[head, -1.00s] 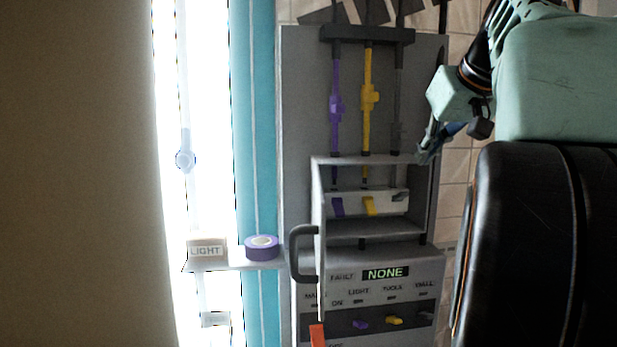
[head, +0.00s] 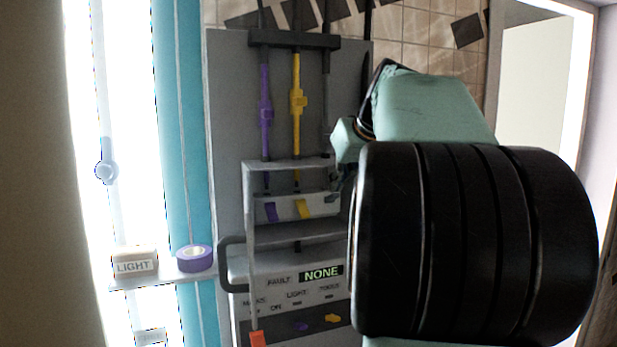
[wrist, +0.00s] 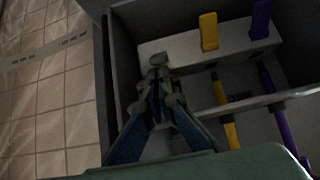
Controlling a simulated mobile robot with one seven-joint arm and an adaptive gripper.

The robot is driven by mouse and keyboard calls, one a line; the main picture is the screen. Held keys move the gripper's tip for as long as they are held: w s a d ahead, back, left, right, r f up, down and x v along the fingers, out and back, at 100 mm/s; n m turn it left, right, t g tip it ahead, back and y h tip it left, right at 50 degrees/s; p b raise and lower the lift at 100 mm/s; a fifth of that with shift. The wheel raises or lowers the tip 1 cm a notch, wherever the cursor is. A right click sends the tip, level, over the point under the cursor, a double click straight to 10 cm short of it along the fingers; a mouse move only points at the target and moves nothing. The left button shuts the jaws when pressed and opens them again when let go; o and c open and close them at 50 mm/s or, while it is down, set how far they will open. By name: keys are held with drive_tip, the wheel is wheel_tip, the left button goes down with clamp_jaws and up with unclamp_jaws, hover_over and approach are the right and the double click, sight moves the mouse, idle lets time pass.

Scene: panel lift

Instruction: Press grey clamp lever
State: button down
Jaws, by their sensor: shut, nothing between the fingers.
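A light clamp block (head: 288,208) sits in the open-front box on the grey panel. It carries a purple lever (head: 271,212) and a yellow lever (head: 304,208). The grey clamp lever cannot be told apart; my gripper and arm cover the block's right end in the head view. My gripper (head: 335,187) is at that end. In the wrist view my gripper (wrist: 158,62) is shut and empty, its tips over the block (wrist: 185,48), beside the yellow lever (wrist: 208,32). The purple lever (wrist: 261,19) is farther right. I cannot tell if the tips touch.
The box's front rail (wrist: 255,103) and side wall (wrist: 104,85) are close to my gripper. Purple (head: 264,95) and yellow (head: 297,100) rods run down into the box. A handle (head: 228,265) and a shelf with purple tape (head: 194,258) are at left.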

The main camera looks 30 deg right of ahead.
drive_tip(key=shift+f+b, duration=0.15)
drive_tip(key=shift+b, duration=0.25)
drive_tip(key=shift+s+f+b, duration=0.1)
drive_tip(key=shift+b, duration=0.35)
drive_tip(key=shift+t, duration=0.3)
drive_tip(key=shift+s+f+t+b, duration=0.2)
drive_tip(key=shift+t+b, duration=0.1)
drive_tip(key=shift+b, duration=1.55)
